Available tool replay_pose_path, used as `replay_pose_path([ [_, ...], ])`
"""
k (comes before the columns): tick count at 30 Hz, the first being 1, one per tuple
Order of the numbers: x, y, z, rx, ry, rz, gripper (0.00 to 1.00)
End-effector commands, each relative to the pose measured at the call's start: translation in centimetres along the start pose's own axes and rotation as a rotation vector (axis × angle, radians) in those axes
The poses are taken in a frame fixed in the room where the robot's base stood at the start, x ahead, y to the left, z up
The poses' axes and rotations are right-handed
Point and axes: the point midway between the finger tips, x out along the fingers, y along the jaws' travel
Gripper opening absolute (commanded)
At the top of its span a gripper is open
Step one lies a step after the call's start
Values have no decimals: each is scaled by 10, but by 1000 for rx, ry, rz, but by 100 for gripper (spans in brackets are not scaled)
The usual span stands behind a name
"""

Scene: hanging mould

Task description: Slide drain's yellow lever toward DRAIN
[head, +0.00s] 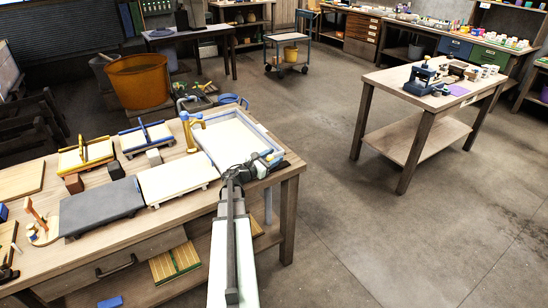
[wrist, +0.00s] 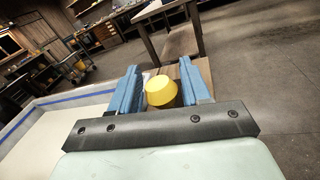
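The drain's yellow lever knob (wrist: 162,91) shows in the wrist view between the two blue fingers of my gripper (wrist: 161,85). The fingers are apart, with narrow gaps visible beside the knob. In the head view my gripper (head: 262,158) is at the right end of the pale, blue-rimmed vat (head: 205,166), over the table corner. A small part of the yellow knob (head: 266,152) shows there among the fingers. The lever's shaft, the drain body and any DRAIN marking are hidden or too small to tell.
The wooden table (head: 289,187) also holds a grey board (head: 100,208), a cream board (head: 176,181), two framed moulds and a yellow post (head: 188,131). An orange tub (head: 138,80) stands behind. Open floor lies right of the table, before a second table (head: 400,78).

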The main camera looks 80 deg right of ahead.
Motion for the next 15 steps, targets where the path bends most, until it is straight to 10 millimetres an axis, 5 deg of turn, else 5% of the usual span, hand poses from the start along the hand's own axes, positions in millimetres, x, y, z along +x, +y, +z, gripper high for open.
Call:
replay_pose_path([
  [3, 1, 0, 0, 0, -1, -1, 58],
  [15, -9, 0, 0, 0, -1, 0, 58],
])
